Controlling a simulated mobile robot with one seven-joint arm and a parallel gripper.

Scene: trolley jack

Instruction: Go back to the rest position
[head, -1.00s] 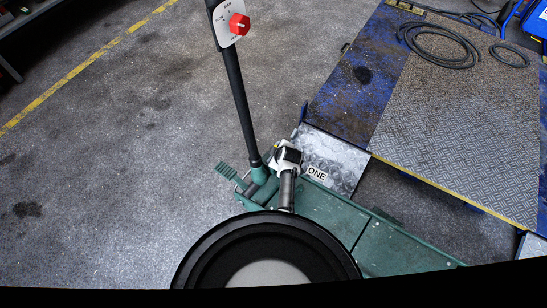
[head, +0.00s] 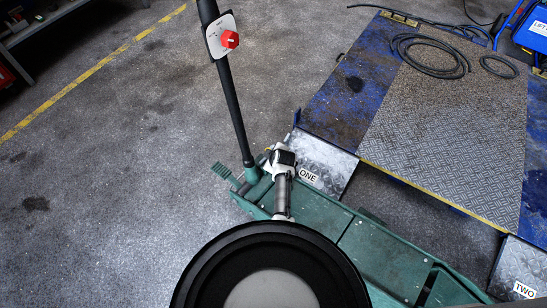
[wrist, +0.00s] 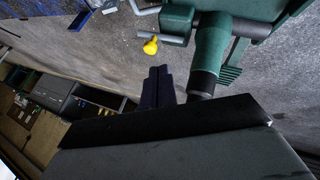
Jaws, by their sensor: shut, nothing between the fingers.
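My gripper (wrist: 157,88) shows in the wrist view as two dark fingers side by side, shut and empty. In the head view my arm's white and grey links (head: 283,172) lie over the rear of the green trolley jack (head: 375,250), and the gripper itself cannot be made out there. The jack's black handle (head: 233,110) stands up, with a red knob (head: 229,39) on a pale plate. In the wrist view the green handle socket (wrist: 210,45) is just beyond and right of my fingers. A yellow knob (wrist: 150,47) is beyond them, apart from them.
A blue lift platform (head: 440,130) with black hoses (head: 432,65) lies at right, with plates marked ONE (head: 325,160) and TWO (head: 520,265). Open floor (head: 110,180) lies left of the jack. Wrist view: a dark cabinet (wrist: 60,88) stands at left.

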